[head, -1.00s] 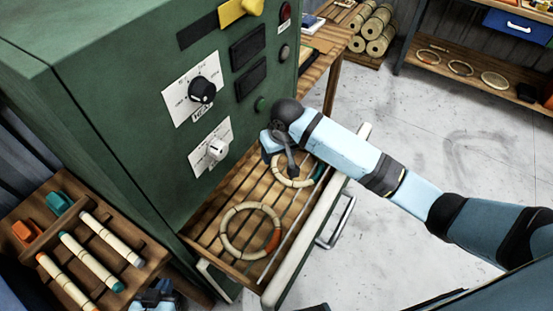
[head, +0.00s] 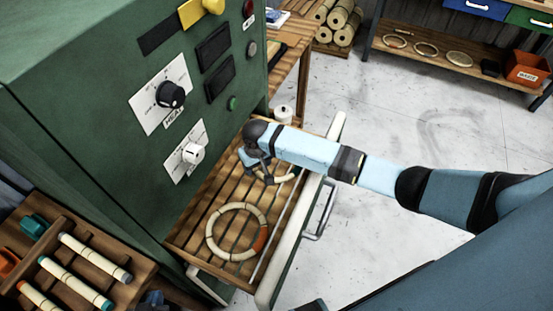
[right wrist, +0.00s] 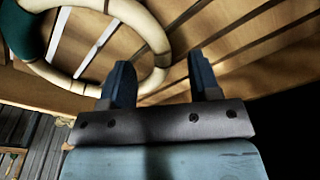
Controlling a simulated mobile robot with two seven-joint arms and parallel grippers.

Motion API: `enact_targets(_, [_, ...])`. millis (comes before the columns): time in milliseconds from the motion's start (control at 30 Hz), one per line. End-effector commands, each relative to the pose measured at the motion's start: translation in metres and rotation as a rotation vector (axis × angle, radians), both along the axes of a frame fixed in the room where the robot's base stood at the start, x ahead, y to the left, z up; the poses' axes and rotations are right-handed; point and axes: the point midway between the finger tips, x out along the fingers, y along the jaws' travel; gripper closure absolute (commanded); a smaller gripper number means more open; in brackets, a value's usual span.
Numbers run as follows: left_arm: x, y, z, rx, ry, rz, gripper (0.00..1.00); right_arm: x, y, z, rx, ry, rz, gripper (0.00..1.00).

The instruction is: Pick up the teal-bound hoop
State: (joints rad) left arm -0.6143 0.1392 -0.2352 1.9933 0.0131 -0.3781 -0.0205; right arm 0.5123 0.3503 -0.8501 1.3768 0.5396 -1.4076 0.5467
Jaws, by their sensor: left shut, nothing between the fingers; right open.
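The teal-bound hoop (head: 285,178) lies at the far end of the slatted drawer, mostly hidden behind my right arm in the head view. The right wrist view shows its pale rim (right wrist: 148,25) and teal binding (right wrist: 24,32). My right gripper (head: 262,170) is open over this hoop. In the right wrist view its fingers (right wrist: 160,85) are apart, with the hoop's rim behind the left finger and showing in the gap; contact cannot be told. My left gripper (head: 152,300) is shut and empty at the bottom edge, mostly cut off.
An orange-bound hoop (head: 237,232) lies nearer in the open drawer (head: 190,240). The green cabinet (head: 90,110) borders the drawer's left side. A rack (head: 105,262) with bound rods stands at lower left. A white jar (head: 283,115) stands behind the drawer. The floor right is clear.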

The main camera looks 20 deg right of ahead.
Motion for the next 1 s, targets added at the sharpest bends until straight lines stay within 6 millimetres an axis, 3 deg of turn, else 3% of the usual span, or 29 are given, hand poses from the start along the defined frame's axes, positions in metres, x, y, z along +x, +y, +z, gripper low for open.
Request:
enact_targets(200, [0.0, 0.0, 0.001, 0.0, 0.0, 0.0, 1.0, 0.003, 0.0, -0.024, 0.001, 0.0, 0.0, 0.44])
enact_targets(433, [0.0, 0.0, 0.001, 0.0, 0.0, 0.0, 1.0, 0.003, 0.0, -0.026, 0.001, -0.001, 0.001, 0.44])
enact_targets(467, [0.0, 0.0, 0.001, 0.0, 0.0, 0.0, 1.0, 0.003, 0.0, -0.026, 0.001, -0.001, 0.001, 0.46])
enact_targets(700, [0.0, 0.0, 0.001, 0.0, 0.0, 0.0, 1.0, 0.003, 0.0, -0.026, 0.001, -0.001, 0.001, 0.98])
enact_targets(1000, [0.0, 0.0, 0.001, 0.0, -0.001, 0.0, 1.0, 0.003, 0.0, -0.024, 0.001, -0.002, 0.001, 0.98])
